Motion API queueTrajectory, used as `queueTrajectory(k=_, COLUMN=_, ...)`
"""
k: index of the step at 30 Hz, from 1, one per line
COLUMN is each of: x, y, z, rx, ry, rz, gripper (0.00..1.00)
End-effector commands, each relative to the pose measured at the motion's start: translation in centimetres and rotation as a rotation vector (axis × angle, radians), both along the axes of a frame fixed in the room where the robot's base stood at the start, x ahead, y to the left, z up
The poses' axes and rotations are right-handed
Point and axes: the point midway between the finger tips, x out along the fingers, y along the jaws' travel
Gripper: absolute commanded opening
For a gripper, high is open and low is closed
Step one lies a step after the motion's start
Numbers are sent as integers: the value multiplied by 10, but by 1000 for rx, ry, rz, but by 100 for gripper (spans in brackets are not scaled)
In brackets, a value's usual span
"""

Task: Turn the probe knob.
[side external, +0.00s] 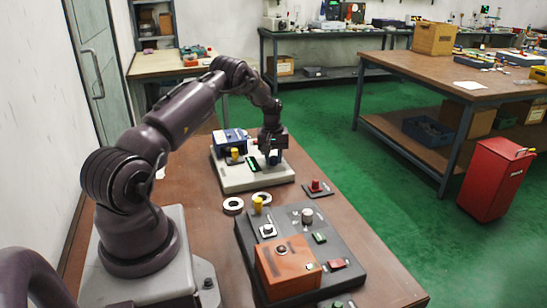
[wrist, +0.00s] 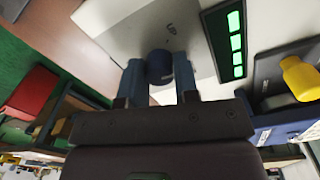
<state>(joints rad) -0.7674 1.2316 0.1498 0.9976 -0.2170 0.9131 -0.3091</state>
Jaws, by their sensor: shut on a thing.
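The probe knob, a dark blue round knob (wrist: 159,67), stands on a pale panel (wrist: 115,25) and sits between my fingertips in the wrist view. My gripper (wrist: 160,80) is shut on it, with one blue finger on each side. In the side external view my gripper (side external: 273,155) reaches down over the right part of the cream instrument box (side external: 255,184), and the knob is hidden there. A dark display (wrist: 230,42) with several lit green bars is beside the knob. It also shows in the side external view (side external: 252,165).
A blue unit (side external: 230,136) with a yellow knob (side external: 234,154) stands at the box's left. Two rings (side external: 233,205) and a red-button block (side external: 317,189) lie in front. A dark control panel (side external: 345,252) with an orange box (side external: 285,265) is nearer the camera.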

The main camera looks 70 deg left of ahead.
Motion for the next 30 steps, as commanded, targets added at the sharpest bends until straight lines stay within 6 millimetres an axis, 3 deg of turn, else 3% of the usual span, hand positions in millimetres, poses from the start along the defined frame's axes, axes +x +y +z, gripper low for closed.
queueTrajectory(k=15, x=1, y=1, z=1, rx=1, ry=-3, rz=-457, gripper=5)
queueTrajectory(k=30, x=0, y=1, z=1, rx=1, ry=-1, rz=-670, gripper=5)
